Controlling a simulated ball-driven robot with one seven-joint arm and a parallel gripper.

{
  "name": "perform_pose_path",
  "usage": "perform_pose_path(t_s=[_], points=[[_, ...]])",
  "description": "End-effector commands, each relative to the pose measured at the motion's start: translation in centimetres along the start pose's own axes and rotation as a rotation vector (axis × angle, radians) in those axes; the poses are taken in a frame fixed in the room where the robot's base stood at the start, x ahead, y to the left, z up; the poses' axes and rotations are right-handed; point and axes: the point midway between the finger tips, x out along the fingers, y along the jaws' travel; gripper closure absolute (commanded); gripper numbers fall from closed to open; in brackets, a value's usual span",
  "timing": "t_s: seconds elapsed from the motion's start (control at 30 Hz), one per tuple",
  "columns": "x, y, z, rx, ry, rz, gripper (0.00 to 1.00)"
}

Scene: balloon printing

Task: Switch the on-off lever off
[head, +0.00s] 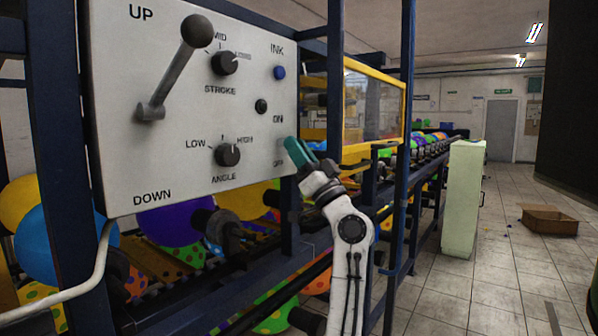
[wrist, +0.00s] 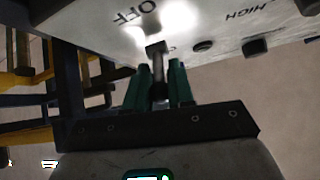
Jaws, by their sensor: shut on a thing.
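The white control panel (head: 120,100) fills the left of the head view. It has ON and OFF labels at its right edge. My gripper (head: 298,152), with green fingers, is at that edge, beside the OFF label. In the wrist view my gripper (wrist: 159,78) has its two fingers around the dark on-off lever (wrist: 156,52), one on each side, and is shut on it. The OFF label lies just above the lever in that view. In the head view the lever is hidden behind my fingers.
A large grey lever with a dark ball (head: 197,31) points up on the panel. Stroke knob (head: 225,63) and angle knob (head: 228,154) sit left of my gripper. Blue frame posts (head: 335,80) stand close to my arm. A pale green cabinet (head: 463,200) stands to the right.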

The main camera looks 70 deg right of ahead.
Motion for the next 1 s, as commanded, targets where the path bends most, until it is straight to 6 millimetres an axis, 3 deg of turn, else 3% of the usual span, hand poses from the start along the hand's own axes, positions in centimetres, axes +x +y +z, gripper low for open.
perform_pose_path(t_s=[0.03, 0.87, 0.9, 1.0], points=[[-0.46, 0.10, 0.85, 0.003, 0.007, -0.004, 1.00], [-0.08, 0.04, 0.81, 0.011, 0.070, -0.016, 1.00], [-0.09, 0.03, 0.81, 0.011, 0.070, -0.016, 0.75], [-0.10, 0.03, 0.75, 0.011, 0.071, -0.016, 0.66]])
